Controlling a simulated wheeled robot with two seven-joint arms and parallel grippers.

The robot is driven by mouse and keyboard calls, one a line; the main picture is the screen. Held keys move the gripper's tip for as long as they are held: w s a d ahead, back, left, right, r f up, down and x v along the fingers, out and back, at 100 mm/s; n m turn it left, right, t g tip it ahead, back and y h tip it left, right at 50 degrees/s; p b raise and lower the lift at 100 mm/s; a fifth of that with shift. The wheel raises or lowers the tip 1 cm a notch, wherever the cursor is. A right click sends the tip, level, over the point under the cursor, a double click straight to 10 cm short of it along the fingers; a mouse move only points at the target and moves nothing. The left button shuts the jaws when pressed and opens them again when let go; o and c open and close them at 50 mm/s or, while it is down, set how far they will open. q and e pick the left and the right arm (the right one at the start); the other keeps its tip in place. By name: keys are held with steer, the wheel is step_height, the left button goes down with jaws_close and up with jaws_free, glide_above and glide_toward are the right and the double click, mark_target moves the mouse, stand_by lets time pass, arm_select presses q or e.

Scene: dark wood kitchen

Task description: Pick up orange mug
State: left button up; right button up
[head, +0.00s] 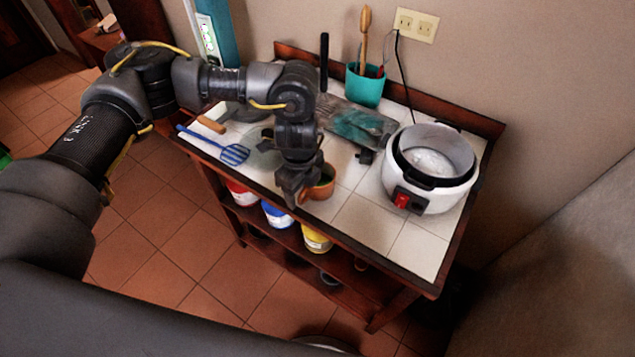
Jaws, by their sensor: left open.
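The orange mug (321,187) stands on the white tiled top of the wooden cart, near its front edge, and looks dark inside. My left gripper (291,200) points down at the mug's left side and covers part of it. The jaws are open, and I cannot tell whether a finger touches the mug or reaches inside its rim. My right gripper is not in view.
A white rice cooker (429,170) stands on the right. A teal utensil holder (364,86) and a clear teal-tinted package (357,128) are behind the mug. A blue spatula (232,153) lies left. Several tubs, including a yellow one (316,240), sit on the shelf below.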

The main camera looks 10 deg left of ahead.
arm_select(q)
steer(key=shift+w+f, duration=0.1)
steer(key=shift+f, duration=1.4)
steer(key=shift+c, duration=0.2)
steer(key=c, duration=1.2)
